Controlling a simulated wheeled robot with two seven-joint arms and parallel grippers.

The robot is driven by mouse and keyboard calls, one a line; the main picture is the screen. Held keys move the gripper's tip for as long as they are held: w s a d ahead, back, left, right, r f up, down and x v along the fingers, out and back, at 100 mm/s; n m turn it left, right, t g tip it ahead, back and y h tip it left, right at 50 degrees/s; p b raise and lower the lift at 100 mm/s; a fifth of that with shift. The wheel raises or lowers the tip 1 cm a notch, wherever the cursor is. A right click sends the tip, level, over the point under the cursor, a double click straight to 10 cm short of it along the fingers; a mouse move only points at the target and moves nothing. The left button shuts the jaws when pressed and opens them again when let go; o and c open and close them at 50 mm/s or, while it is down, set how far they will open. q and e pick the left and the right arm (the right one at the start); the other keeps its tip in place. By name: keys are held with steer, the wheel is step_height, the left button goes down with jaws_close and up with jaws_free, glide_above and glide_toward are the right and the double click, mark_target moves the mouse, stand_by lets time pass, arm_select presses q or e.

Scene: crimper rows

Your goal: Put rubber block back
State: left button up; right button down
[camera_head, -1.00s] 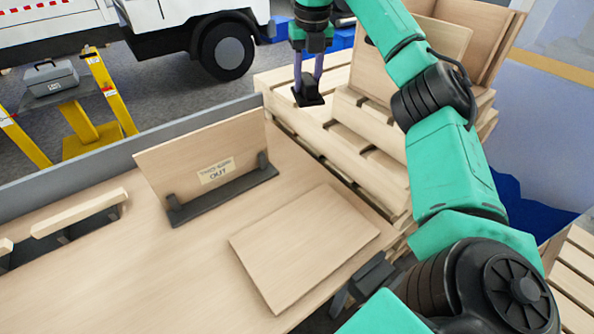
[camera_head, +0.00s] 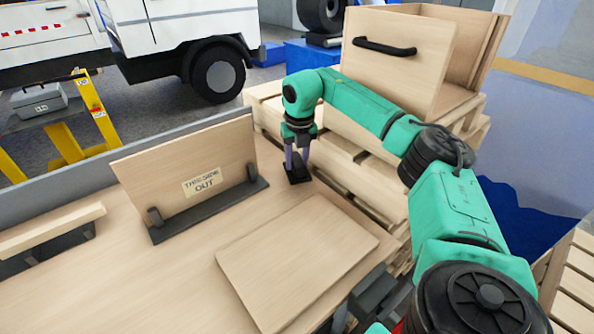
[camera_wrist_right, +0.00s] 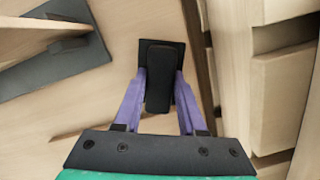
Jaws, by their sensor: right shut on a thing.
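My right gripper (camera_head: 297,160) points down, its purple fingers shut on the black rubber block (camera_head: 297,174). The block is at the table's far right corner, just right of the upright board. I cannot tell whether it touches the tabletop. In the right wrist view, the fingers of the right gripper (camera_wrist_right: 158,95) hold the block (camera_wrist_right: 160,75) from both sides, with its wider, flat dark part at the far end. The upright wooden board (camera_head: 225,155) carries a label ending in "OUT" and stands in a dark holder (camera_head: 215,212). My left gripper is not in view.
A flat wooden board (camera_head: 298,255) lies on the table (camera_head: 175,285) in front of the holder. Stacked wooden pallets (camera_head: 345,170) stand beyond the table's right edge, under a wooden crate (camera_head: 400,60) with a black handle. A rail-like wooden piece (camera_head: 50,230) is at left.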

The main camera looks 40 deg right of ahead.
mark_target(299, 164)
steer(key=shift+f, duration=1.7)
steer(key=shift+c, duration=2.4)
jaws_free()
steer(key=shift+s+f, duration=0.1)
steer(key=r, duration=0.4)
steer(key=s+r, duration=0.1)
steer(key=r, duration=0.7)
steer(key=shift+s+a+r, duration=0.1)
steer(key=shift+s+a, duration=0.2)
steer(key=shift+a, duration=0.1)
